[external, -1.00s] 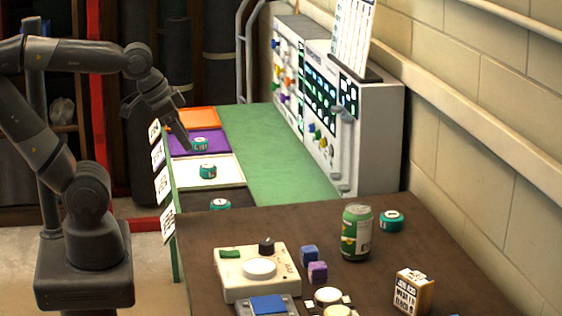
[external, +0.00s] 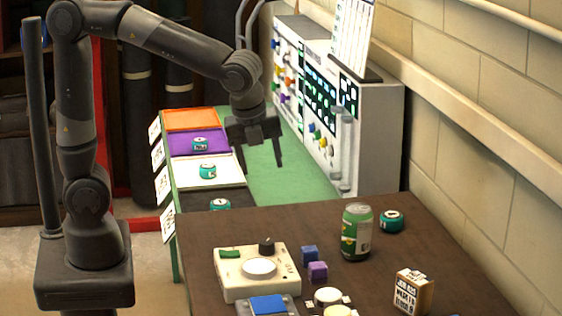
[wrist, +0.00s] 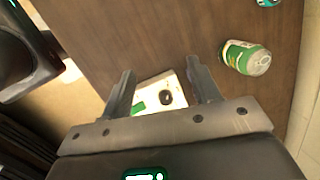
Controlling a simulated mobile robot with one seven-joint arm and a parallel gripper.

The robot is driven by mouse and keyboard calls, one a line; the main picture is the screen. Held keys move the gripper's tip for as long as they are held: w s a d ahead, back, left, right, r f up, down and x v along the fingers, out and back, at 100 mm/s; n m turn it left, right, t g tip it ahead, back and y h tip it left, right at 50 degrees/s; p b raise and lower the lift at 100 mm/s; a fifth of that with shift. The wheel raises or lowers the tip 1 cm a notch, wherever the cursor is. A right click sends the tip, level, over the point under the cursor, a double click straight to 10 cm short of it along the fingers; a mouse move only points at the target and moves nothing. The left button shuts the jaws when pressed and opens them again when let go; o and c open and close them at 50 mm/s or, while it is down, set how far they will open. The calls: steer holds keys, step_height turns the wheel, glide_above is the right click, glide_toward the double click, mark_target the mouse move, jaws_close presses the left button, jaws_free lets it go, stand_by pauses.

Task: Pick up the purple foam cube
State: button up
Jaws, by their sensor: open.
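The purple foam cube (external: 317,271) lies on the brown table in the external view, just in front of a blue-violet cube (external: 309,253). My gripper (external: 260,170) is open and empty, pointing down in the air, up and to the left of both cubes in the picture. In the wrist view my open gripper (wrist: 160,66) has its two fingers spread over the table. I cannot make out either cube there; they may be hidden behind a finger.
A white box with a dial (external: 258,268) stands left of the cubes. A green can (external: 356,232) and a teal tin (external: 391,221) stand to the right. A small calendar block (external: 412,291) is near the front. Coloured trays (external: 196,143) holding several tins line the green bench.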

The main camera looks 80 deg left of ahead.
steer(key=w+d+f+m+g, duration=0.1)
steer(key=w+d+f+m, duration=0.35)
steer(key=d+m, duration=0.5)
steer(key=m+g+h, duration=0.1)
steer(key=m+h, duration=0.1)
steer(key=m, duration=0.5)
glide_above(318, 265)
step_height(318, 265, down, 2)
step_height(318, 265, down, 11)
steer(key=shift+r, duration=0.15)
steer(key=shift+c, duration=0.5)
steer(key=c, duration=0.9)
steer(key=shift+r, duration=0.2)
steer(key=shift+c, duration=0.2)
